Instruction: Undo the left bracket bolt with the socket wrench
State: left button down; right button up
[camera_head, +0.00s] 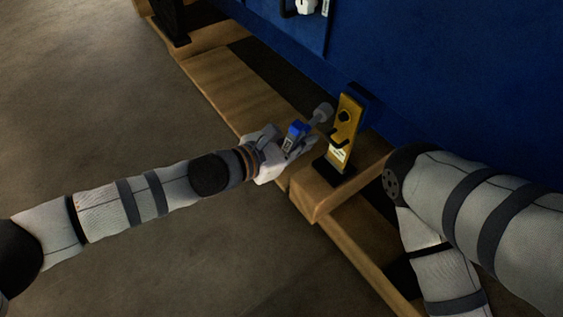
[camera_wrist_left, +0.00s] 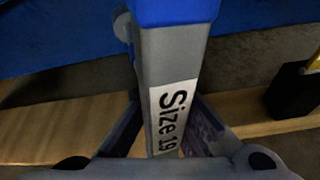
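My left gripper (camera_head: 299,143) is shut on the socket wrench (camera_head: 296,130), a grey tool with a blue part. In the left wrist view the wrench (camera_wrist_left: 170,75) stands between the two fingers, with a "Size 19" label facing the camera. Its grey round socket end (camera_head: 322,112) points up and right, just left of the yellow bracket (camera_head: 349,107); a small gap seems to remain. The bracket stands upright on a black foot and carries dark round parts, one high (camera_head: 345,116) and one lower. Which is the left bolt I cannot tell. My right gripper is out of view.
The bracket's foot rests on a wooden beam (camera_head: 310,195) beside a large blue body (camera_head: 440,60). A wooden plank (camera_head: 225,88) runs along its base. My right arm fills the lower right. The grey floor (camera_head: 110,110) at left is clear.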

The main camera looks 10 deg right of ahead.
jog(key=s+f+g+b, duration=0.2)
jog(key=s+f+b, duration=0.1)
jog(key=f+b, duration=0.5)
pick_arm(q)
jog(key=m+t, duration=0.2)
jog(key=m, duration=0.2)
jog(key=m+t, duration=0.2)
jog(key=m, duration=0.2)
jog(key=w+r+m+t+b, duration=0.1)
jog(key=m, duration=0.4)
jog(key=shift+a+t, duration=0.15)
jog(key=shift+t, duration=0.25)
jog(key=shift+a+r+p, duration=0.1)
jog(key=shift+r+p, duration=0.15)
jog(key=shift+p, duration=0.4)
jog(key=shift+a+m+g+p, duration=0.2)
jog(key=shift+m+g+p, duration=0.25)
jog(key=shift+p, duration=0.2)
jog(key=g+p, duration=0.1)
jog(key=f+m+g+y+p, duration=0.1)
jog(key=p, duration=0.1)
jog(key=shift+w+a+f, duration=0.15)
jog(key=shift+w, duration=0.25)
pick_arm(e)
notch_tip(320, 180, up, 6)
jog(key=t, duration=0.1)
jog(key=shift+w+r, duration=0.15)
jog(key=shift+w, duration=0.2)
